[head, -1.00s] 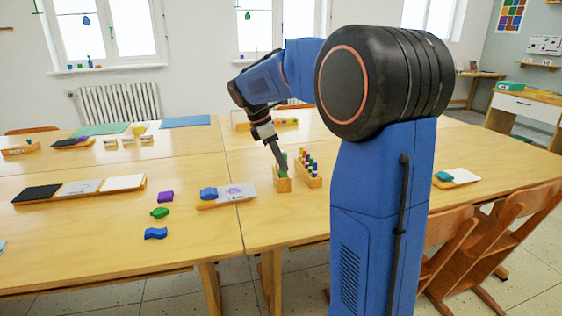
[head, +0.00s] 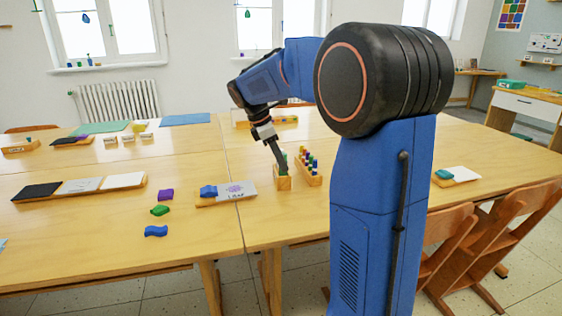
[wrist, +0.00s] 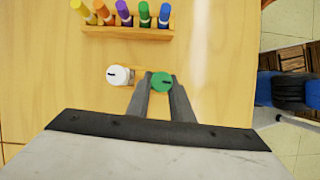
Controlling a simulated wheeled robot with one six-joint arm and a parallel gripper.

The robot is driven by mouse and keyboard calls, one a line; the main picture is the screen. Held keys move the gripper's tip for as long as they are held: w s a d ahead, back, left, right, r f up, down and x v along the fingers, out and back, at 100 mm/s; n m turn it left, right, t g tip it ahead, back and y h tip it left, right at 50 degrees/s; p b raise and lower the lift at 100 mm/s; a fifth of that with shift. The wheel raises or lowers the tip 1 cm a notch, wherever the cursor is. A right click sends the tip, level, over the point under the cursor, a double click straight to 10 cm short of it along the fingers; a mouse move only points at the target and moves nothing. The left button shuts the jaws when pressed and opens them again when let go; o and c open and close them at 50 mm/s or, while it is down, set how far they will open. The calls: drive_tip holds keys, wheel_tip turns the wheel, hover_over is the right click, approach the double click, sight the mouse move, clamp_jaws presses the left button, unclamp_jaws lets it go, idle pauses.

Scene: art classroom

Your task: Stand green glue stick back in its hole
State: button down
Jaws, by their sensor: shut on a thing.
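The green glue stick (wrist: 162,82) is between my gripper's two fingertips in the wrist view, seen end on with its round green cap toward the camera. My gripper (wrist: 161,84) is shut on it. In the head view my gripper (head: 283,168) points down at the small wooden block (head: 283,184), and a bit of green shows beside the fingers. In the wrist view a white-capped stick (wrist: 120,75) stands in the same wooden block (wrist: 137,72), left of the green one. I cannot tell how deep the green stick sits in its hole.
A wooden rack (wrist: 125,32) of several coloured markers stands close to the block, and it also shows in the head view (head: 313,178). A board with a blue piece (head: 208,191) lies to the left. Bare table lies in front of the block.

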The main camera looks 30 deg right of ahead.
drive_tip(key=shift+f, duration=0.3)
idle(0.5)
drive_tip(key=c, duration=1.5)
unclamp_jaws()
drive_tip(key=shift+o, duration=1.2)
drive_tip(key=shift+r, duration=3)
